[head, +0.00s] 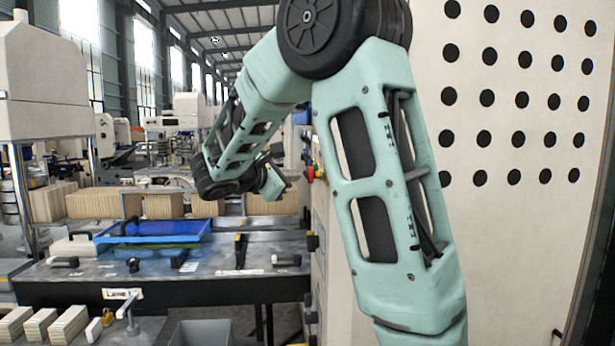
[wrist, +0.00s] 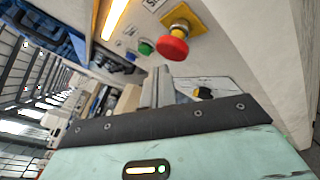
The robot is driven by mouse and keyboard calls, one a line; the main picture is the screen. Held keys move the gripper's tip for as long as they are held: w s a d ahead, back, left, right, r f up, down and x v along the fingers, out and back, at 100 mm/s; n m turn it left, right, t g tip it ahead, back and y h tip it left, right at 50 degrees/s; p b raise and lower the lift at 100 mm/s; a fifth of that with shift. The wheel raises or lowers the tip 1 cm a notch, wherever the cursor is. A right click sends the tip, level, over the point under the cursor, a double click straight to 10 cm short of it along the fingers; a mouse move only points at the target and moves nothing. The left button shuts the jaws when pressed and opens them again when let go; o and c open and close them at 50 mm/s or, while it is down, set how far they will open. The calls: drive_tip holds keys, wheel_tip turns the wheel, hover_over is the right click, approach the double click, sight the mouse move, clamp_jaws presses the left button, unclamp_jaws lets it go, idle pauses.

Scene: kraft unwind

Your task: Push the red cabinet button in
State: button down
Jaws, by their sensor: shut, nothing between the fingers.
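The red button (wrist: 172,47) is a mushroom head on a yellow square plate on the pale cabinet face, at the upper middle of the wrist view. In the head view it shows only as a small red spot (head: 310,173) at the cabinet's edge. My gripper (wrist: 162,75) is shut and empty; its fingers point toward the panel. In the picture, their tips lie just below and left of the red button. I see no contact, though the exact gap is hard to judge. In the head view my gripper (head: 284,188) is small and close to the cabinet side.
A green button (wrist: 146,48) and a black knob (wrist: 203,92) are near the red one. The large pale cabinet (head: 515,230) with round holes fills the right of the head view. A bench (head: 200,280) with a blue tray (head: 150,232) stands left.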

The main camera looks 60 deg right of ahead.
drive_tip(key=shift+s, duration=0.1)
drive_tip(key=shift+s+d, duration=0.25)
drive_tip(key=shift+s+d+b, duration=0.3)
drive_tip(key=shift+s+d, duration=0.05)
drive_tip(key=shift+s, duration=0.05)
idle(0.8)
drive_tip(key=shift+w, duration=0.1)
drive_tip(key=shift+w+a, duration=0.65)
idle(0.4)
drive_tip(key=w+a, duration=0.1)
drive_tip(key=w, duration=0.1)
drive_tip(key=w+a+p, duration=0.1)
drive_tip(key=w+a, duration=0.1)
drive_tip(key=shift+a, duration=0.1)
drive_tip(key=shift+s, duration=0.1)
idle(0.6)
